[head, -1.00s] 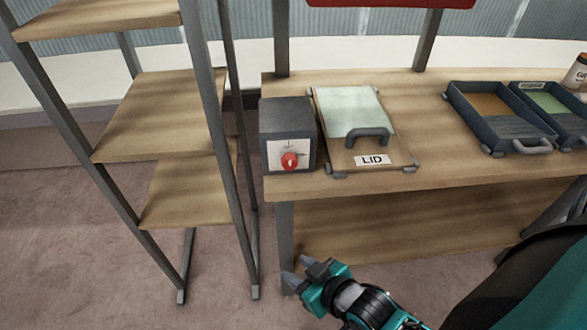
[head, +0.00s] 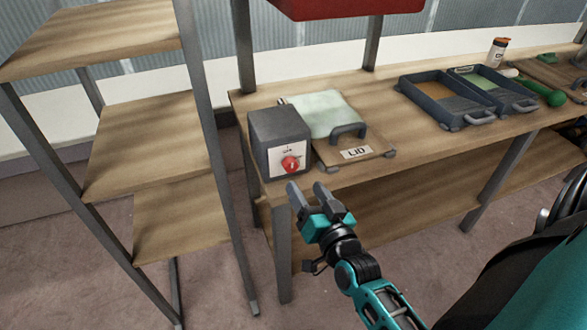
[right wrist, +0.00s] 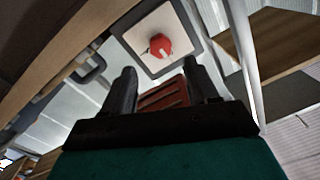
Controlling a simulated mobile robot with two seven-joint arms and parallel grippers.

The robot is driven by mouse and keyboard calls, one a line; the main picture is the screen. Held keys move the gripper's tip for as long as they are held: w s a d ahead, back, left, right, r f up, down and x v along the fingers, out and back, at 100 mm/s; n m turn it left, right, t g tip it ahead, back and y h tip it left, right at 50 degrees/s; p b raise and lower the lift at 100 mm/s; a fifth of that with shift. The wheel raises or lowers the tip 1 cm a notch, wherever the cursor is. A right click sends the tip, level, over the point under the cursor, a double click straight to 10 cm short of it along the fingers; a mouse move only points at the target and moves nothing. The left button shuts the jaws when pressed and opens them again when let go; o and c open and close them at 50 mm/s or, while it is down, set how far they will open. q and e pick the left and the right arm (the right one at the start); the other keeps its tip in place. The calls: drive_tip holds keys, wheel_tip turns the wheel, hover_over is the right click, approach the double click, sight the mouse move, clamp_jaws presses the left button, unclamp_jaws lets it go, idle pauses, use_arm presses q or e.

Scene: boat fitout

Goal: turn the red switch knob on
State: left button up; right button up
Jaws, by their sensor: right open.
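The red switch knob (head: 290,164) sits on a white plate on the front of a dark grey box (head: 264,127) at the bench's left end. In the right wrist view the knob (right wrist: 160,46) shows beyond the fingertips, on its pale plate (right wrist: 146,38). My right gripper (head: 307,189) is open and empty, just below and in front of the knob, not touching it. In the right wrist view its two fingers (right wrist: 160,78) stand apart with the knob past the gap between them. My left gripper is not in view.
A hatch lid marked LID (head: 356,153), with a dark handle, lies right of the box. Two dark trays (head: 448,118) stand farther right on the bench (head: 405,140). A wooden shelf unit (head: 155,140) stands close on the left. A red panel (head: 345,8) hangs above.

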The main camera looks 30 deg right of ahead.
sight(292, 168)
drive_tip(key=w, duration=0.2)
drive_tip(key=w+d, duration=0.1)
drive_tip(key=w, duration=0.4)
drive_tip(key=shift+w+d, duration=0.25)
drive_tip(key=shift+w, duration=0.05)
drive_tip(key=c, duration=1)
drive_tip(key=shift+c, duration=0.2)
